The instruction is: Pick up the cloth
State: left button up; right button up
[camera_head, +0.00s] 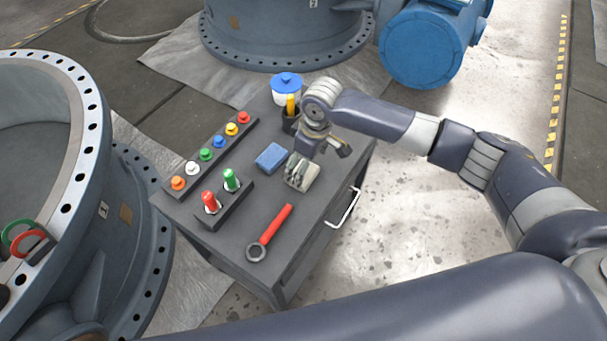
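A small light beige-grey folded piece, which looks like the cloth (306,181), lies on the dark cart top, right of the blue sponge-like block. My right gripper (296,171) comes in from the right and points down at it. The fingertips are at the cloth and cover part of it. I cannot tell whether they are spread or closed on it. My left gripper is not in view; a large dark arm link of mine crosses the bottom of the picture.
The cart (330,229) also holds a blue block (271,157), a red-handled wrench (270,235), a rack of colored buttons (206,154), red and green plugs (231,181), a blue-lidded jar (287,88) and a dark cup (290,118). Large flanged valves stand left and behind.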

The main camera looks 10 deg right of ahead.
aim_at(313, 170)
jog(key=f, duration=0.2)
jog(key=w+f, duration=0.1)
jog(key=f, duration=0.1)
jog(key=shift+f, duration=0.35)
jog(key=shift+a, duration=0.1)
jog(key=c, duration=1)
